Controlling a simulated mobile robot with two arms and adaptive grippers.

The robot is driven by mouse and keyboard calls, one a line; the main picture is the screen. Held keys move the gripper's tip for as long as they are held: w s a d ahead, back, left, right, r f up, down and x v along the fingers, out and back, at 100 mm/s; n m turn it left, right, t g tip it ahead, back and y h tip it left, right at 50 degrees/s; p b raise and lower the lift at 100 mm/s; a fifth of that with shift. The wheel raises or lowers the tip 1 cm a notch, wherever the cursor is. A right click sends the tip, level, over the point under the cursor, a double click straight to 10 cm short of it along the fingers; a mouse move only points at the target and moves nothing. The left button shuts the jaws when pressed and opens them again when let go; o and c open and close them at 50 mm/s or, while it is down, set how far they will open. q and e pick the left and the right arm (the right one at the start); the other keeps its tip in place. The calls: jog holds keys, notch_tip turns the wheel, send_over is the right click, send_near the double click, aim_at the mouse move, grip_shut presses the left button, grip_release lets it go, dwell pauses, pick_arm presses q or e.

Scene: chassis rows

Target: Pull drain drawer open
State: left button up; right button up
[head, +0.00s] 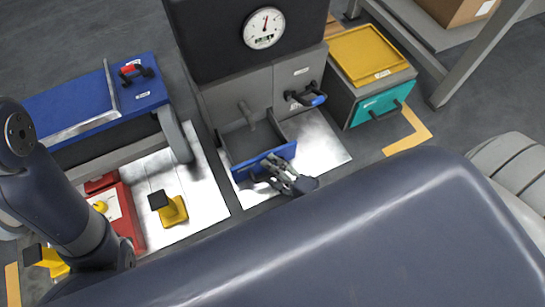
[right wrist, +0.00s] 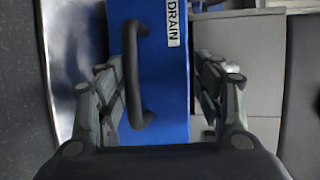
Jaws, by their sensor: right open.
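The drain drawer has a blue front (head: 264,160) and stands out from the grey cabinet, with its grey inside (head: 244,143) showing from above. In the right wrist view the blue front (right wrist: 168,90) carries a white DRAIN label (right wrist: 173,22) and a black bar handle (right wrist: 136,75). My right gripper (head: 280,172) is at the drawer front in the head view. In the right wrist view it is open (right wrist: 172,90), with the handle between its fingers, nearer the left one. I cannot tell whether a finger touches the handle.
A grey spout (head: 246,112) is above the drawer. The cabinet (head: 290,75) has another black handle (head: 304,98). A teal-fronted box with a yellow top (head: 368,55) stands right. A blue bench (head: 95,98), a red box (head: 118,205) and a yellow pedal (head: 172,210) are left.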

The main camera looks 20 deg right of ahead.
jog(key=o, duration=0.6)
jog(key=shift+t, duration=0.5)
jog(key=r, duration=0.2)
jog(key=w+r, duration=0.1)
jog(key=r, duration=0.4)
jog(key=shift+w+d, duration=0.2)
jog(key=shift+w, duration=0.1)
jog(key=shift+s+r, duration=0.1)
jog(key=shift+r, duration=0.2)
jog(key=c, duration=0.5)
jog(key=shift+s+f, duration=0.1)
jog(key=c, duration=0.3)
jog(key=shift+s+a+f, duration=0.1)
jog(key=shift+a+f, duration=0.05)
